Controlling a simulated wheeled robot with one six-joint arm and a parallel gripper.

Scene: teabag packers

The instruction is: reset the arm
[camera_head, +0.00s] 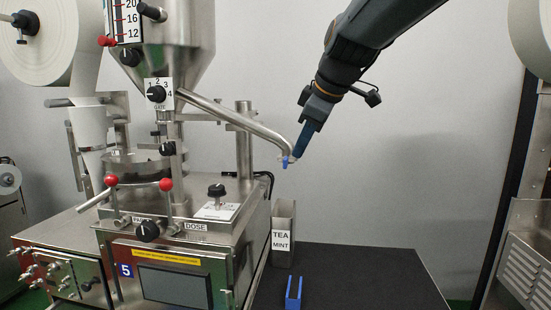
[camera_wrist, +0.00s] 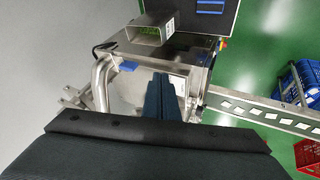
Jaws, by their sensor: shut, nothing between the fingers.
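My gripper (camera_head: 297,155) hangs from my arm at the upper right of centre in the head view, with its fingers pointing down and to the left. The fingers are shut and hold nothing; they also show end-on in the wrist view (camera_wrist: 165,80). The fingertips are right beside the end of a bent steel tube (camera_head: 245,124) with a blue tip. I cannot tell whether they touch it.
The packing machine (camera_head: 205,255) stands at the left. A steel container labelled TEA MINT (camera_head: 284,240) and a blue holder (camera_head: 293,292) stand on the dark table (camera_head: 370,270). Blue (camera_wrist: 297,80) and red (camera_wrist: 307,155) crates are on the green floor. Open air lies right of my gripper.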

